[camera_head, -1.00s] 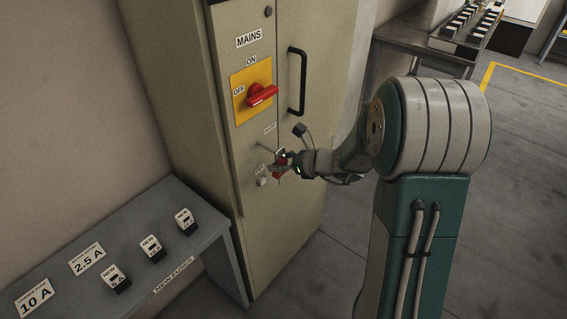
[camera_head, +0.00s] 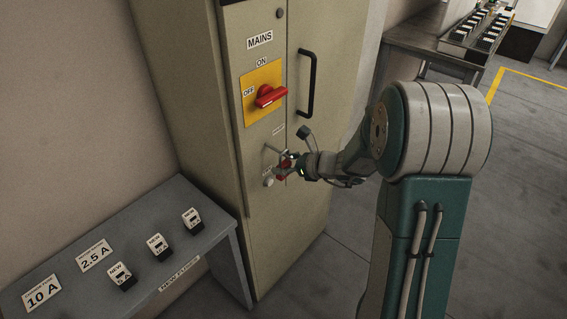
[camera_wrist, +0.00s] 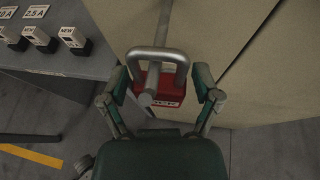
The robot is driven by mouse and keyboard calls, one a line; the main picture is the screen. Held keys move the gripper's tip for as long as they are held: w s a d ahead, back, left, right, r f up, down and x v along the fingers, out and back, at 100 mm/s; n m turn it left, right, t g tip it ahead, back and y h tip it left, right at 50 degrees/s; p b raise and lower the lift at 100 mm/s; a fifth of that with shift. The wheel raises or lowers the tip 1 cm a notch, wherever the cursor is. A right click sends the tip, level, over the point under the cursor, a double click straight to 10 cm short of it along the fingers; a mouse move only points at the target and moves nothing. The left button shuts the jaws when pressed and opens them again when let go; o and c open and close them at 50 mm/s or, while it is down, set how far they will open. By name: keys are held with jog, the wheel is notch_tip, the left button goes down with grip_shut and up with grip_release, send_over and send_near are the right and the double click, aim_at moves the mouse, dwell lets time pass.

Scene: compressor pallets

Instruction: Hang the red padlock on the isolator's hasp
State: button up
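The red padlock (camera_head: 285,170) is at the cabinet front, below the isolator's red handle (camera_head: 270,96). In the wrist view, the padlock's red body (camera_wrist: 163,92) has a grey shackle loop above it. A grey rod (camera_wrist: 154,75), seemingly the hasp's peg, crosses inside the loop; whether the shackle rests on it I cannot tell. My gripper (camera_head: 286,165) is around the padlock. In the wrist view, its fingers (camera_wrist: 161,82) stand on either side with small gaps to the body, so it looks open. The hasp (camera_head: 271,149) is partly hidden by the gripper.
The beige cabinet (camera_head: 290,225) has a black door handle (camera_head: 307,83) above right of my gripper. A grey bench (camera_head: 205,240) with several fuses stands at lower left. Another table (camera_head: 420,45) is at the back right. Floor lies clear right of the cabinet.

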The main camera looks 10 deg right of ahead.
dwell(0.4)
jog(key=v, duration=1.2)
jog(key=s+a+r+n+g+h, duration=0.35)
jog(key=s+a+n+g, duration=0.25)
jog(key=s+a+n, duration=0.55)
jog(key=s+d+r+n+t+h, duration=0.1)
jog(key=s+d+r+n+h, duration=0.1)
jog(key=s+n, duration=0.3)
jog(key=s+d+r+n+t+h, duration=0.1)
jog(key=s+d+r+n+h, duration=0.1)
jog(key=n, duration=0.8)
jog(key=s+r+h, duration=0.1)
jog(key=s+h, duration=0.1)
jog(key=s, duration=0.1)
jog(key=shift+d, duration=0.25)
